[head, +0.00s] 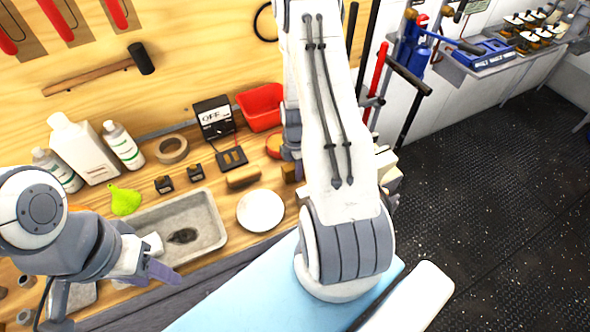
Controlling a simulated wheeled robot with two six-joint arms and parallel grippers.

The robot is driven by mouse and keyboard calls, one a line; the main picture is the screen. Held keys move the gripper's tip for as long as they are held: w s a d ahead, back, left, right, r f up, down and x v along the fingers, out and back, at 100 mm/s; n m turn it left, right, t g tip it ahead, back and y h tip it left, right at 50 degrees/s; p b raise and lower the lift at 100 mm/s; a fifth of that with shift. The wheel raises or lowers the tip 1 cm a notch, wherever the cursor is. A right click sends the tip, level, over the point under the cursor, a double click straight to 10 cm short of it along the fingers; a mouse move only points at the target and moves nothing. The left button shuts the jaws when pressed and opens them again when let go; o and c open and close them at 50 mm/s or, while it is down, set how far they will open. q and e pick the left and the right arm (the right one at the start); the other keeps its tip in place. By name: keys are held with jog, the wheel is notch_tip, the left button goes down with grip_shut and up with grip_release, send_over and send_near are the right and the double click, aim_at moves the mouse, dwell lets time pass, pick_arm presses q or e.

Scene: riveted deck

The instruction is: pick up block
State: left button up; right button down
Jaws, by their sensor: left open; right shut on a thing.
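My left gripper (160,262) hangs over the near side of a grey tray (208,218), its fingers apart with nothing visible between them. My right arm rises through the middle of the view, and its gripper is hidden behind the upper arm. A small brown block-like piece (243,177) lies on the wooden bench, left of that arm. Another brown piece (289,172) shows partly at the arm's left edge. I cannot tell which of these is the task's block, or what the hidden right gripper holds.
A white plate (261,211), tape roll (172,149), green funnel (125,200), white bottles (84,148) and a red bin (262,107) crowd the bench. A black-and-white meter (213,117) stands at the back. Dark floor (490,190) is open at the right.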

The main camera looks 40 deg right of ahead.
jog(key=shift+r, duration=0.2)
jog(key=shift+r+b, duration=0.3)
jog(key=shift+r, duration=0.3)
notch_tip(320, 180, up, 3)
jog(key=shift+s+f+b, duration=0.1)
jog(key=shift+s+b, duration=0.05)
jog(key=shift+b, duration=0.3)
jog(key=s+r, duration=0.1)
jog(key=s, duration=0.2)
jog(key=s+a+r+b, duration=0.1)
jog(key=s+r, duration=0.1)
jog(key=s, duration=0.1)
jog(key=s+a+r, duration=0.1)
jog(key=s+r, duration=0.1)
jog(key=s, duration=0.1)
jog(key=shift+s+r+b, duration=0.1)
jog(key=shift+r+b, duration=0.1)
jog(key=shift+b, duration=0.15)
jog(key=b, duration=0.3)
jog(key=shift+s, duration=0.3)
jog(key=shift+s+a+r+b, duration=0.15)
jog(key=shift+s+r+b, duration=0.05)
jog(key=shift+b, duration=0.15)
jog(key=shift+s+a+r+b, duration=0.15)
jog(key=shift+s+r+b, duration=0.25)
jog(key=shift+s+b, duration=0.05)
